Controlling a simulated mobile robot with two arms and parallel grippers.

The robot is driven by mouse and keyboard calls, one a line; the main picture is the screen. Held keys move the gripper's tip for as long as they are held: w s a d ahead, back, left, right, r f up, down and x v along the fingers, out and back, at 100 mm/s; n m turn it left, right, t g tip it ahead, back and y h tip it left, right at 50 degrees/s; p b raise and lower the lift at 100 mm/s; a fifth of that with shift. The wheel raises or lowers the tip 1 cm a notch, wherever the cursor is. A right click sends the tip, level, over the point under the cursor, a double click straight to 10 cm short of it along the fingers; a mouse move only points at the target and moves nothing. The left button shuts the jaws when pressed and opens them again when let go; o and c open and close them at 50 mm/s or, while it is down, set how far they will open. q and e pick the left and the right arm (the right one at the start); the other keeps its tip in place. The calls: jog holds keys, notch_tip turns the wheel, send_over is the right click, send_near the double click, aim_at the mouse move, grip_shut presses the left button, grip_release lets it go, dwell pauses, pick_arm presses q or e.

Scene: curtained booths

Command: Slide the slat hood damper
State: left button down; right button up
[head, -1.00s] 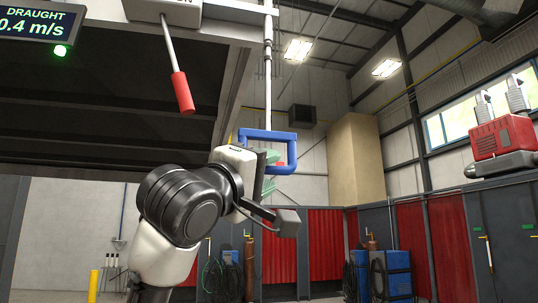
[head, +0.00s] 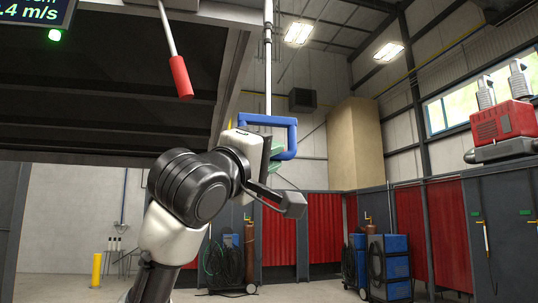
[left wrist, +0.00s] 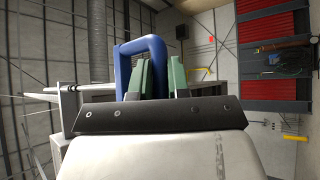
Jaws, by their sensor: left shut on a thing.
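The hood (head: 100,100) fills the upper left of the head view, with dark slats on its underside. A blue loop handle (head: 266,120) hangs at its right edge on a thin pale rod (head: 268,75). My left gripper (head: 273,168) is at the lower part of the loop, shut on it. In the left wrist view the blue handle (left wrist: 128,55) stands between and behind the green fingers (left wrist: 162,78), which partly hide it. My right gripper is not in view.
A red-gripped lever (head: 181,77) hangs left of the blue handle. A draught display (head: 35,10) with a green lamp is at the top left. Booths with red curtains (head: 325,225) and blue welding units (head: 392,262) stand behind. A red machine (head: 502,125) is at right.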

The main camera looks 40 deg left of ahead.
aim_at(267, 114)
pick_arm(q)
notch_tip(267, 114, up, 7)
jog(key=p, duration=0.3)
jog(key=shift+f, duration=0.1)
jog(key=shift+r, duration=0.2)
jog(key=shift+s+a, duration=0.15)
jog(key=shift+a, duration=0.05)
jog(key=c, duration=1.4)
grip_release()
jog(key=o, duration=0.3)
jog(key=shift+d, duration=0.15)
jog(key=shift+f, duration=0.1)
